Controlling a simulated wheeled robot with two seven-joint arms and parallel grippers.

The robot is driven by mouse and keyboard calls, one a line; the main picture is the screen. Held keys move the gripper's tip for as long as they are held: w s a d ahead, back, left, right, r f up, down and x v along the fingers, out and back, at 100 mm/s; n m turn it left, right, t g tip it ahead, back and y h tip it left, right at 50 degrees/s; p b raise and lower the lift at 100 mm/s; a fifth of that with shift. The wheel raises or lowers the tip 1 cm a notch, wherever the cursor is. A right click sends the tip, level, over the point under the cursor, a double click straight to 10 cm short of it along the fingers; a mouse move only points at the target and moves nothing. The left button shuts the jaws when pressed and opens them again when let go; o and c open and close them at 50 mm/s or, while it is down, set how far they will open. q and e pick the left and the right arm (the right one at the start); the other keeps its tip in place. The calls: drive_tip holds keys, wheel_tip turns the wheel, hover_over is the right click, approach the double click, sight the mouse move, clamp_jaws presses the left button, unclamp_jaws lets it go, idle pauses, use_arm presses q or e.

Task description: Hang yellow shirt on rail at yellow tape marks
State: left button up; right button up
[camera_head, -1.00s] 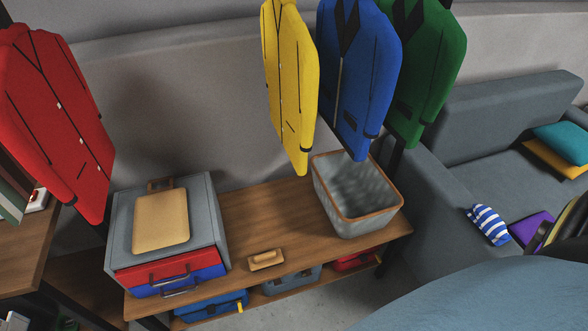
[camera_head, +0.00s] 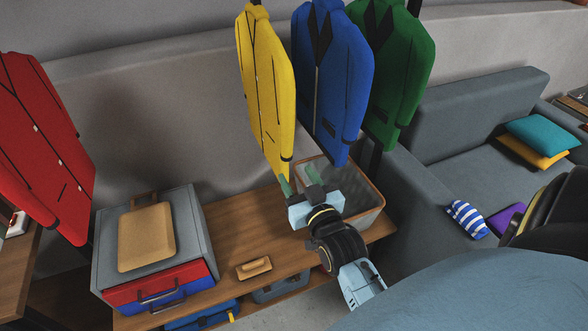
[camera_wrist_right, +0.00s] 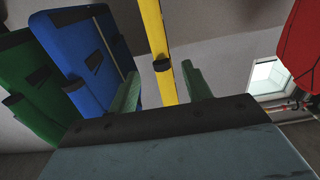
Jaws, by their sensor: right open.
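The yellow shirt (camera_head: 264,88) hangs at the top middle of the head view, left of the blue jacket. Its yellow edge (camera_wrist_right: 160,45) also shows in the right wrist view, in line with the gap between the fingers. The rail and tape marks are out of view. My left gripper is not in view.
Blue (camera_head: 333,75) and green (camera_head: 390,70) jackets hang close to the right, a red one (camera_head: 45,150) far left. Below are a wooden bench (camera_head: 240,222), a grey basket (camera_head: 368,215) and grey drawers (camera_head: 190,235). A grey sofa (camera_head: 455,150) is at right.

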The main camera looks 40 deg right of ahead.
sight(277, 142)
drive_tip(key=b+x, duration=0.1)
drive_tip(key=x, duration=1.2)
drive_tip(key=shift+w+r, duration=0.1)
drive_tip(key=shift+w, duration=0.05)
clamp_jaws()
drive_tip(key=shift+r+p, duration=0.4)
drive_tip(key=shift+p, duration=0.2)
drive_tip(key=shift+r, duration=0.1)
drive_tip(key=shift+f, duration=0.4)
